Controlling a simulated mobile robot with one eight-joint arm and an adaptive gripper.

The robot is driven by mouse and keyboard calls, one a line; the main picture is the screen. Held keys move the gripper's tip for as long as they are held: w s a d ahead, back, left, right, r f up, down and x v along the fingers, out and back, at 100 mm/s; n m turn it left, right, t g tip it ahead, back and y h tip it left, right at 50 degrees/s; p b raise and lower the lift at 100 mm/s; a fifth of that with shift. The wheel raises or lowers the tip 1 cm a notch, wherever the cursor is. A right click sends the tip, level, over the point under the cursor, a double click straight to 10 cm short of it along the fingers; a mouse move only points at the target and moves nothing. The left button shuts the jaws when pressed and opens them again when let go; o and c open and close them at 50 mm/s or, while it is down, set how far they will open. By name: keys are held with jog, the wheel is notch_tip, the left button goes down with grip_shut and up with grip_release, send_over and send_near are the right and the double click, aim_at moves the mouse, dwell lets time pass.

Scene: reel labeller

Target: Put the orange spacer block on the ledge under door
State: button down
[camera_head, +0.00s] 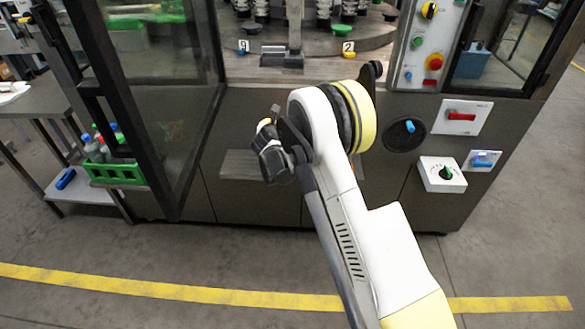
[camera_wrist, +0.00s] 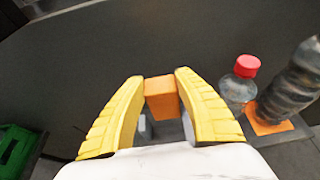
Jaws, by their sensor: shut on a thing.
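My gripper (camera_wrist: 159,84) is shut on the orange spacer block (camera_wrist: 161,99). Its yellow fingers press on both sides of the block, in front of a dark panel in the wrist view. In the head view the block is hidden, and the end of my arm is in front of the machine's lower front. The ledge (camera_head: 238,164) is a grey shelf on that front, partly hidden behind my arm. The block appears apart from it. The glass door (camera_head: 160,90) stands at the left of the machine.
In the wrist view, a red-capped bottle (camera_wrist: 240,84) and a dark bottle (camera_wrist: 291,85) stand right of the gripper, with an orange patch (camera_wrist: 265,119) by them. A green crate (camera_head: 114,173) of bottles sits at left. Knobs and switches (camera_head: 440,174) are at right.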

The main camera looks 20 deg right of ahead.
jog(key=w+f+b, duration=0.1)
jog(key=f, duration=0.4)
jog(key=f+b, duration=0.2)
jog(key=f, duration=0.2)
jog(key=w+f+b, duration=0.1)
jog(key=f+b, duration=0.1)
jog(key=f, duration=0.3)
jog(key=shift+w+d+f, duration=0.25)
jog(key=shift+w+f, duration=0.1)
jog(key=shift+r, duration=0.15)
jog(key=c, duration=0.9)
grip_release()
jog(key=shift+f, duration=0.2)
jog(key=shift+c, duration=0.2)
